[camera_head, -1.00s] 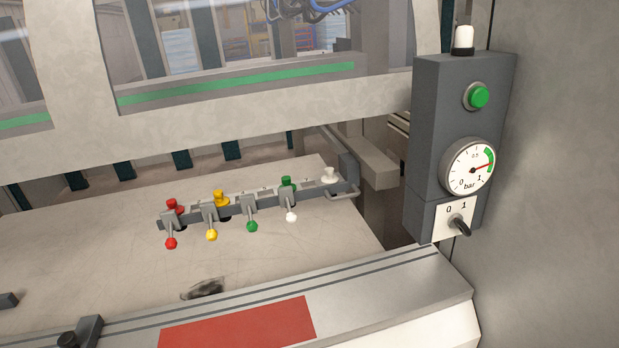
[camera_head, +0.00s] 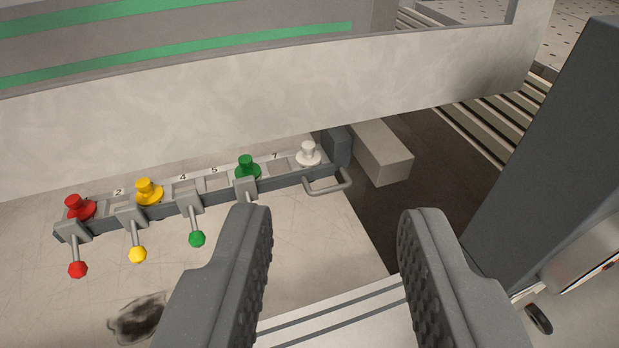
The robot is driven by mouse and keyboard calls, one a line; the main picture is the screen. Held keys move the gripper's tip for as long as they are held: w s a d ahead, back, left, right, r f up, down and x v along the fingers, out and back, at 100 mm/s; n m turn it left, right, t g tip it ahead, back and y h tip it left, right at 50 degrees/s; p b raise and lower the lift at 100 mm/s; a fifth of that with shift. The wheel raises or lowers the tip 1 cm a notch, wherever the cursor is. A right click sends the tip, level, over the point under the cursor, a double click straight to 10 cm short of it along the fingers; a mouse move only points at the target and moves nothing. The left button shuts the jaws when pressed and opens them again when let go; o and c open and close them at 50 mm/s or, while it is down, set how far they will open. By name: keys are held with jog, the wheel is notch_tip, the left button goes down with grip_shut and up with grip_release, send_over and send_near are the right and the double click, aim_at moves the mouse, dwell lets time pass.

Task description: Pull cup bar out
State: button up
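The cup bar (camera_head: 215,194) is a long grey bar with numbered slots lying across the light table. It carries a red cup (camera_head: 79,207), a yellow cup (camera_head: 149,192), a green cup (camera_head: 247,167) and a white cup (camera_head: 308,153). Levers with red, yellow and green knobs hang from its front. A metal loop handle (camera_head: 328,186) sits at its right end. My gripper (camera_head: 325,212) is open and empty, in front of the bar's right part. The handle shows between and beyond the fingertips, apart from them. The left finger hides the fourth lever's lower part.
A pale frame beam (camera_head: 250,125) spans above and behind the bar. A grey block (camera_head: 378,152) stands right of the bar's end. A dark grey control box (camera_head: 545,150) rises at the right. The scratched table (camera_head: 310,250) has a dark smudge (camera_head: 136,318) at lower left.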

aim_at(327, 193)
jog(key=w+f+m+y+b, duration=0.15)
jog(key=w+f+m, duration=0.55)
jog(key=w+f, duration=0.9)
jog(key=w+f+m+h, duration=0.1)
jog(key=w+f+m, duration=0.4)
jog(key=f, duration=0.5)
jog(key=w+f+m+h, duration=0.1)
jog(key=w+f+m, duration=0.4)
jog(key=f, duration=0.5)
jog(key=shift+t, duration=0.3)
jog(key=w+f, duration=0.1)
jog(key=w, duration=0.3)
jog(key=w+f+b, duration=0.1)
jog(key=w, duration=0.3)
jog(key=w+d+f+b, duration=0.1)
jog(key=w, duration=0.3)
jog(key=shift+w+b, duration=0.3)
jog(key=shift+w, duration=0.2)
jog(key=shift+d, duration=0.1)
grip_shut()
